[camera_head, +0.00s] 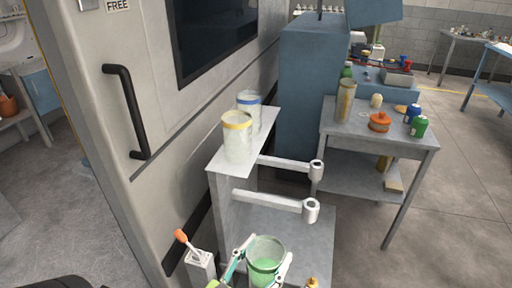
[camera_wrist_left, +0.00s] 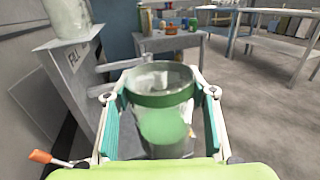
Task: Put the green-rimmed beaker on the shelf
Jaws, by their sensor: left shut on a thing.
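The green-rimmed beaker (camera_head: 265,262) is at the bottom middle of the head view, upright, with something green inside. My left gripper (camera_head: 257,268) is shut on it, a finger on each side; in the left wrist view the beaker (camera_wrist_left: 161,110) stands between the green-padded fingers. The narrow grey shelf (camera_head: 228,158) is beyond and above the gripper, against the machine wall. A yellow-rimmed beaker (camera_head: 238,138) and a blue-rimmed beaker (camera_head: 250,108) stand on it. My right gripper is not seen.
Two pale arms with round ends (camera_head: 311,210) stick out to the right from below the shelf. An orange-tipped lever (camera_head: 181,237) stands at lower left. A grey table (camera_head: 345,128) with jars and an orange pot (camera_head: 379,122) stands at right. The machine door has a black handle (camera_head: 131,112).

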